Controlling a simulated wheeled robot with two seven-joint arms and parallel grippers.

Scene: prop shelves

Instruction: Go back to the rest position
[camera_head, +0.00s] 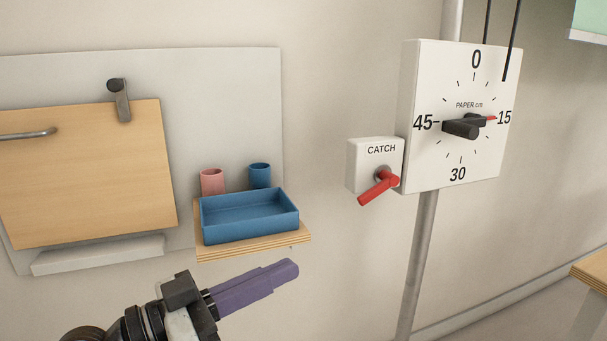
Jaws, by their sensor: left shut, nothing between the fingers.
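My left gripper (294,268) shows at the bottom of the head view, its arm coming in from the lower left. Its purple fingers are shut together with nothing between them. They point up and to the right, in front of and below a small wooden shelf (254,248). My right gripper is not in the view.
A blue tray (249,230), a pink cup (212,181) and a blue cup (260,175) stand on the shelf. A wooden panel (85,175) hangs at left. A CATCH box (365,165) with a red lever (376,190) sits beside a white dial (440,80). A table corner (592,272) shows at right.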

